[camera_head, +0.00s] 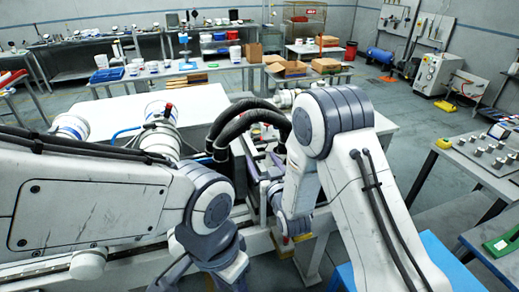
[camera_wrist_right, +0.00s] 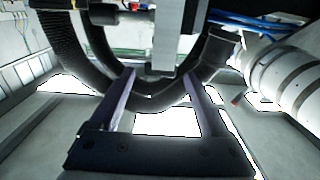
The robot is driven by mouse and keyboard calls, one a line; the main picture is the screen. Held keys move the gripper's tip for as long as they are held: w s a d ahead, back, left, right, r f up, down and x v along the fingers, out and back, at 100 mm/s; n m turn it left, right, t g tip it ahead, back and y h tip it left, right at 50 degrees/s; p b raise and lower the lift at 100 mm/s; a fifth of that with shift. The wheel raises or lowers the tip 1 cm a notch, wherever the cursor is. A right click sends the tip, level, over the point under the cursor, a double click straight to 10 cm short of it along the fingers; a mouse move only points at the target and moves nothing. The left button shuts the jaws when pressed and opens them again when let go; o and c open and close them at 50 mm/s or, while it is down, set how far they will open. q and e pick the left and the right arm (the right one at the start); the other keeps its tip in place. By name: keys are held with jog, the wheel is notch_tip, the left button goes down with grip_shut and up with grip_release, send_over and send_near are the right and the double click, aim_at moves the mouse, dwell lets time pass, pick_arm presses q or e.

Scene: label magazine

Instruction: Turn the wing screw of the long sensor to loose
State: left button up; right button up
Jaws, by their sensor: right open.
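My right gripper (camera_head: 262,152) reaches down in the middle of the head view, beside the black hoses. In the right wrist view its two purple-grey fingers (camera_wrist_right: 165,76) stand wide apart with nothing held between them. A pale upright block (camera_wrist_right: 167,35) is beyond the fingertips, and a thick black hose curves behind them. I cannot make out the long sensor or its wing screw in either view; the arms and hoses cover much of the machine. My left arm comes in from the left, and its gripper does not show.
Thick black hoses (camera_head: 240,122) arch close to the right gripper. White cylinders (camera_head: 160,113) stand left of it, also at the right of the wrist view (camera_wrist_right: 285,80). A white tabletop (camera_head: 205,97) lies behind. A bench with several knobs (camera_head: 490,150) stands at right, with open floor before it.

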jog(key=shift+p+x, duration=0.4)
jog(key=shift+x, duration=0.95)
